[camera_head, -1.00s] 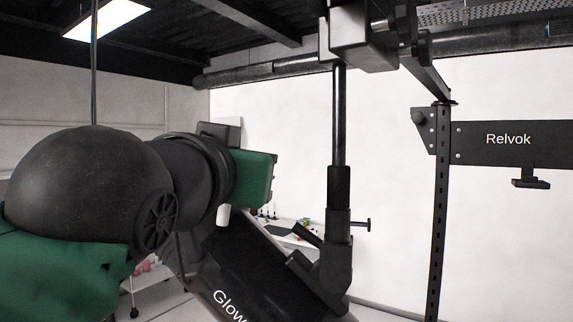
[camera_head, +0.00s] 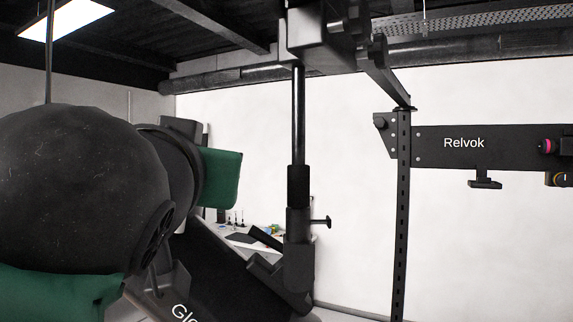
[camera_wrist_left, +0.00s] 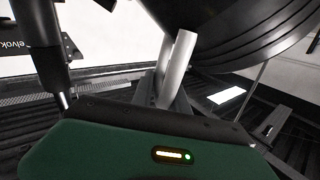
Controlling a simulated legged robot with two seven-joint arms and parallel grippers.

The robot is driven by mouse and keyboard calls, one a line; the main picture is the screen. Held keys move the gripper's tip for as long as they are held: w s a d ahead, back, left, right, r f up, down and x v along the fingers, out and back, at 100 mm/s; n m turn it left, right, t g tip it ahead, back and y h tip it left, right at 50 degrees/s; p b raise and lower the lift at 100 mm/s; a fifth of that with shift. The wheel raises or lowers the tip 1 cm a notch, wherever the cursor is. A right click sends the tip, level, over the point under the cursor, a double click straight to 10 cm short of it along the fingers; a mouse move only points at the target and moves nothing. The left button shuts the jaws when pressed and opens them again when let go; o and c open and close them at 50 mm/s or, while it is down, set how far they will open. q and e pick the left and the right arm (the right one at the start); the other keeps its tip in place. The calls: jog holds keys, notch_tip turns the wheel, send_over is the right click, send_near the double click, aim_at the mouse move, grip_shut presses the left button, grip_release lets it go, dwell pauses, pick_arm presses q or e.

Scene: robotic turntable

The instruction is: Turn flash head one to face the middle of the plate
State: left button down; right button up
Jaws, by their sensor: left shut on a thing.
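A dark slanted body lettered "Glo" (camera_head: 220,270), seemingly the flash head, hangs by a bracket at the foot of a black vertical pole (camera_head: 298,185). My left arm covers its left part. In the left wrist view, my left gripper (camera_wrist_left: 172,88) is shut on a pale grey bar-like handle (camera_wrist_left: 182,60), beside a large round black ribbed part (camera_wrist_left: 240,35). In the head view my arm hides the fingertips. The plate is not identifiable in these frames. My right gripper is not in view.
A black rack post (camera_head: 401,220) with a "Relvok" panel (camera_head: 440,147) stands to the right. Pink- and yellow-marked devices sit at its right end. A cluttered table (camera_head: 240,238) is behind the pole. A white backdrop (camera_head: 350,200) fills the back.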

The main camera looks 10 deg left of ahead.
pick_arm(q)
jog(key=shift+s+n+y, duration=0.3)
jog(key=shift+s+y, duration=0.05)
jog(key=shift+y, duration=0.15)
jog(key=shift+s+n+g+y, duration=0.3)
jog(key=shift+y, duration=0.3)
jog(key=shift+s, duration=0.15)
jog(key=shift+s+d+n+g+y, duration=0.1)
jog(key=shift+s+n+g+y, duration=0.25)
jog(key=shift+n+y, duration=0.2)
jog(key=c, duration=1.5)
grip_release()
jog(key=shift+o, duration=0.3)
jog(key=shift+w+d+f, duration=0.1)
jog(key=shift+w, duration=0.2)
